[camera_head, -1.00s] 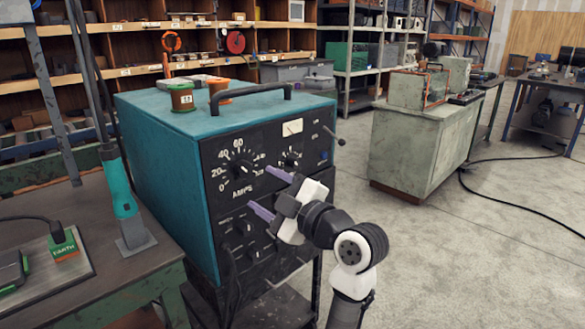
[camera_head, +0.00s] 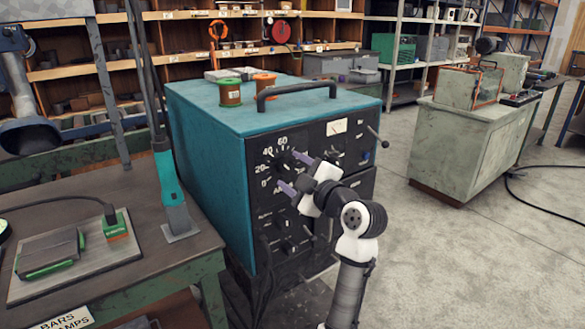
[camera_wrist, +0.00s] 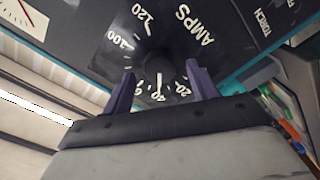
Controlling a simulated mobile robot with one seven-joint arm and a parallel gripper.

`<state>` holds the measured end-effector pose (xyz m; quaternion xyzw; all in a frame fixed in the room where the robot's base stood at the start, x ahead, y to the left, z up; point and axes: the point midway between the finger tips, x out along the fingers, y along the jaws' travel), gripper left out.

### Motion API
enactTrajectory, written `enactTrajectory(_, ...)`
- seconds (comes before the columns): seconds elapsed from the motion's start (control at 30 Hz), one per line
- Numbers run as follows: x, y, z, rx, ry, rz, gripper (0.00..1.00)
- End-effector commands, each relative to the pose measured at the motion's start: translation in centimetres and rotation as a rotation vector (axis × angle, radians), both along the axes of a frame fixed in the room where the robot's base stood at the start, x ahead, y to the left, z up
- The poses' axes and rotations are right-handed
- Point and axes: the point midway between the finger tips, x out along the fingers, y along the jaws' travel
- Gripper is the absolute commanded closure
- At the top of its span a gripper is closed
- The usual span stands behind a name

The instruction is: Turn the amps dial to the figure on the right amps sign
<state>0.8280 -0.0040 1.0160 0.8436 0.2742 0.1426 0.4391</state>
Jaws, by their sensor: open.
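The amps dial (camera_head: 283,162) is a dark knob with a white scale on the black front of the teal welding set (camera_head: 205,150). In the wrist view the dial (camera_wrist: 157,58) lies between my finger tips, with 20, 40, 100 and 120 legible around it. A white mark points toward 40; I cannot tell whether it is the pointer or a scale tick. My gripper (camera_head: 292,171) is open, its purple fingers on either side of the dial; contact is unclear. A sign (camera_head: 66,319) reading "BARS" and "AMPS" is cut off at the bottom left; its figure is not legible.
Wire spools (camera_head: 230,93) and a black carrying handle (camera_head: 297,93) are on top of the set. A workbench (camera_head: 150,262) with a green earth clamp block (camera_head: 116,226) stands at the left. A grey cabinet (camera_head: 465,150) stands right, with open floor between.

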Motion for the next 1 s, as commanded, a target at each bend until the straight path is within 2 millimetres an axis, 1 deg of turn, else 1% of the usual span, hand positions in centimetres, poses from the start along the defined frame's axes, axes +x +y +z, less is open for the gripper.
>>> enactTrajectory(0.13,0.62,0.44,-0.01,0.000,0.000,0.000,0.41)
enactTrajectory(0.37,0.68,0.48,-0.04,0.000,0.000,0.000,0.41)
enactTrajectory(0.4,0.68,0.48,-0.04,0.000,0.000,0.000,0.43)
enactTrajectory(0.73,0.65,0.47,-0.05,0.000,0.000,-0.001,0.86)
enactTrajectory(1.0,0.65,0.47,-0.05,0.021,0.016,-0.001,0.86)
